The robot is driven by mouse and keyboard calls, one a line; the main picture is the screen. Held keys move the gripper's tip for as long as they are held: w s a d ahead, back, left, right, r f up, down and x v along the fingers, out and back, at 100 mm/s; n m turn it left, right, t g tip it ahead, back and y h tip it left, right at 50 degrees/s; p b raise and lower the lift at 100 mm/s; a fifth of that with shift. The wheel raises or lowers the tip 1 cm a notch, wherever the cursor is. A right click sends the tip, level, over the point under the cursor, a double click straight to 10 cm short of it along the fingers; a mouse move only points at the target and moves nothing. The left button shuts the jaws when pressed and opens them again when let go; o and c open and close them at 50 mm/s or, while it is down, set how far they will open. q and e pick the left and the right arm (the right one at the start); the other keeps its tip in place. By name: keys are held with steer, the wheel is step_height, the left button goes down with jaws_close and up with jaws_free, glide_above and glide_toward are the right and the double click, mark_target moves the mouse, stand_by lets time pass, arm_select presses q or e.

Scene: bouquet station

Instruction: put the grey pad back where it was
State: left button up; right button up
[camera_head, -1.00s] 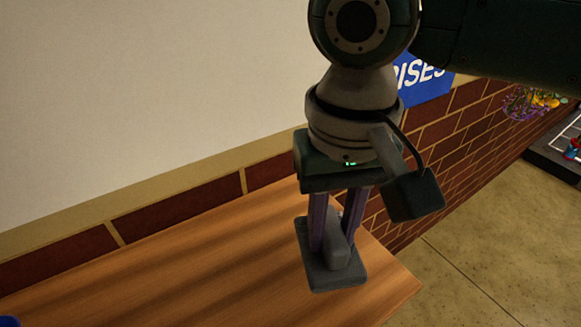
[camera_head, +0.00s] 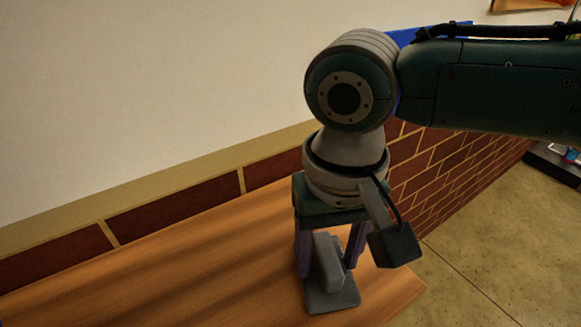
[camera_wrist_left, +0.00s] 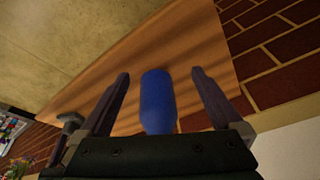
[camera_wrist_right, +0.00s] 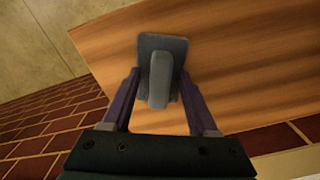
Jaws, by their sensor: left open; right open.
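The grey pad (camera_head: 335,293), a flat plate with an upright grip block, appears to rest flat on the wooden table near its right end. My right gripper (camera_head: 329,262) is right above it, open, with one finger on each side of the block. The right wrist view shows the pad (camera_wrist_right: 158,55) and its block between the spread fingers (camera_wrist_right: 158,74), with gaps at both sides. My left gripper (camera_wrist_left: 160,73) is open and outside the head view.
The wooden table (camera_head: 180,265) is bare left of the pad. A wall with a brick band (camera_head: 175,205) runs along its back edge. The table's right end is close to the pad, with tan floor (camera_head: 480,240) beyond. A dark rack (camera_head: 555,165) stands at far right.

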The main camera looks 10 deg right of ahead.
mark_target(329, 256)
step_height(329, 256, up, 12)
steer(key=p, duration=0.3)
steer(key=s+a+f+n+t+y, duration=0.2)
steer(key=s+a+f+n+y, duration=0.15)
steer(key=s+a, duration=0.35)
arm_select(q)
step_height(329, 256, up, 3)
steer(key=shift+r, duration=0.1)
arm_select(e)
steer(key=s+d+f+h, duration=0.1)
steer(key=s+d, duration=0.3)
steer(key=d, duration=0.3)
steer(key=s+d+m+t+h, duration=0.1)
steer(key=s+d+h, duration=0.1)
steer(key=s+d, duration=0.3)
steer(key=d, duration=0.3)
steer(key=shift+f+t, duration=0.3)
steer(key=shift+f, duration=0.1)
steer(key=shift+w, duration=0.1)
